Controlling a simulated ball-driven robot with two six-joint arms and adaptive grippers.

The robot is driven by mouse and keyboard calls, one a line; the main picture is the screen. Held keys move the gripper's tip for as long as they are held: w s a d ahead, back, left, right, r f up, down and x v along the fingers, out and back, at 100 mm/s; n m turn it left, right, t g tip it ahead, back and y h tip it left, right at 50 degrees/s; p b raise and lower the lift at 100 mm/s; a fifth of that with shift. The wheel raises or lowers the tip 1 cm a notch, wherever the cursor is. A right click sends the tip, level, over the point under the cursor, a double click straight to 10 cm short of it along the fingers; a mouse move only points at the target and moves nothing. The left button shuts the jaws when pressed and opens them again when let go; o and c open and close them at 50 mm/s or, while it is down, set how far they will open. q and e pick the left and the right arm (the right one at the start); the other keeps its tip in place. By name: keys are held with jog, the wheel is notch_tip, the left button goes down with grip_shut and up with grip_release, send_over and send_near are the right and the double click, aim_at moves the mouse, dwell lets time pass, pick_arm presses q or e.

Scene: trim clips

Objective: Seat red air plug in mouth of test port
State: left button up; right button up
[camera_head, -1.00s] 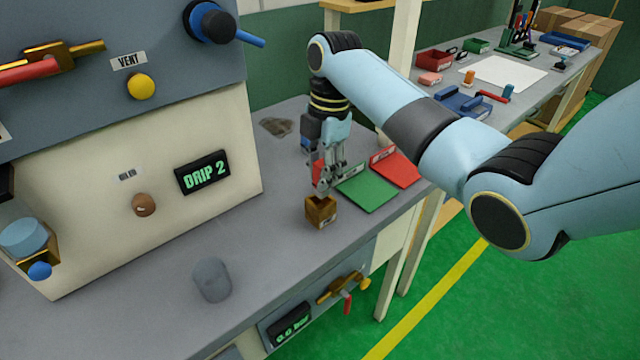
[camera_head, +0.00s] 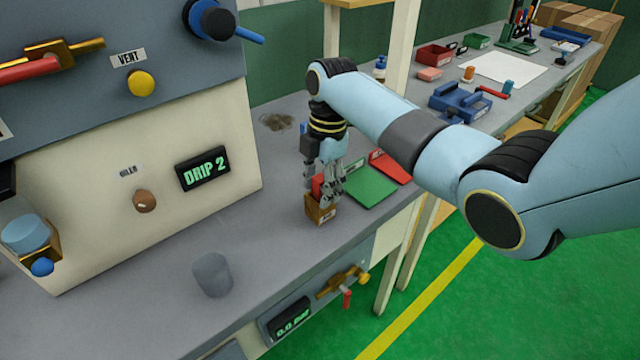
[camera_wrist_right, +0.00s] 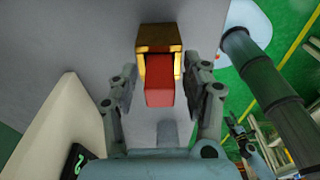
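The red air plug (camera_wrist_right: 159,85) stands in or on the brass-coloured test port block (camera_wrist_right: 158,45) in the right wrist view. Its lower end is hidden, so I cannot tell how deep it sits. In the head view the block (camera_head: 320,211) is on the grey bench, and the red plug (camera_head: 317,186) shows just above it, partly behind the fingers. My right gripper (camera_head: 331,194) is over the block. In the right wrist view its fingers (camera_wrist_right: 162,90) are apart on both sides of the plug, with gaps between.
A grey cup (camera_head: 212,275) stands on the bench in front. A green tray (camera_head: 371,188) and a red tray (camera_head: 393,166) lie just right of the gripper. The panel with the DRIP 2 display (camera_head: 203,171) rises at left. Bench between cup and block is clear.

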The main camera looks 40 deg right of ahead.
notch_tip(320, 180, up, 12)
jog(key=d+b, duration=0.1)
jog(key=shift+d, duration=0.2)
dwell(0.3)
jog(key=shift+w, duration=0.1)
